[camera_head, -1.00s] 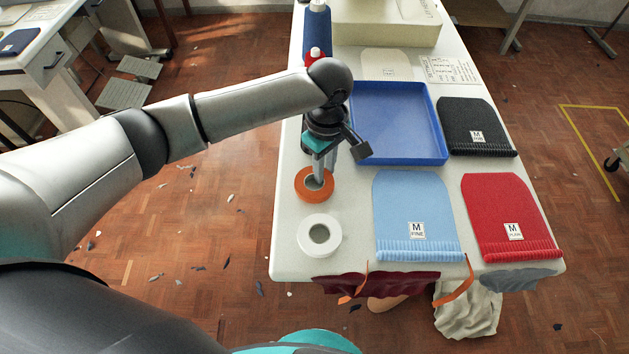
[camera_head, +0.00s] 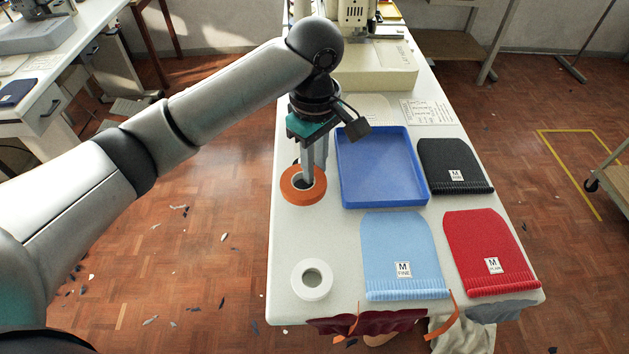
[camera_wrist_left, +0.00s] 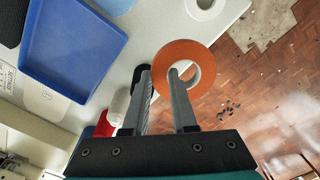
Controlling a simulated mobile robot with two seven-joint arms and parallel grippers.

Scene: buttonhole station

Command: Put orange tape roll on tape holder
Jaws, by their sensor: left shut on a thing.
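The orange tape roll (camera_head: 303,198) is a flat ring near the left edge of the white table. My left gripper (camera_head: 309,176) is shut on its ring wall, one finger in the hole and one outside. The wrist view shows the same grip on the roll (camera_wrist_left: 187,54), with the roll overlapping the table edge and floor. The roll seems raised, but the gap beneath it cannot be judged. I cannot make out a tape holder; my arm hides part of the far left of the table. My right gripper is not in view.
A blue tray (camera_head: 384,170) stands right of the roll. A white roll (camera_head: 311,280) lies nearer the front. Black (camera_head: 450,160), light blue (camera_head: 400,240) and red (camera_head: 485,240) fabric pieces lie right and front. A sewing machine (camera_head: 372,68) stands at the back.

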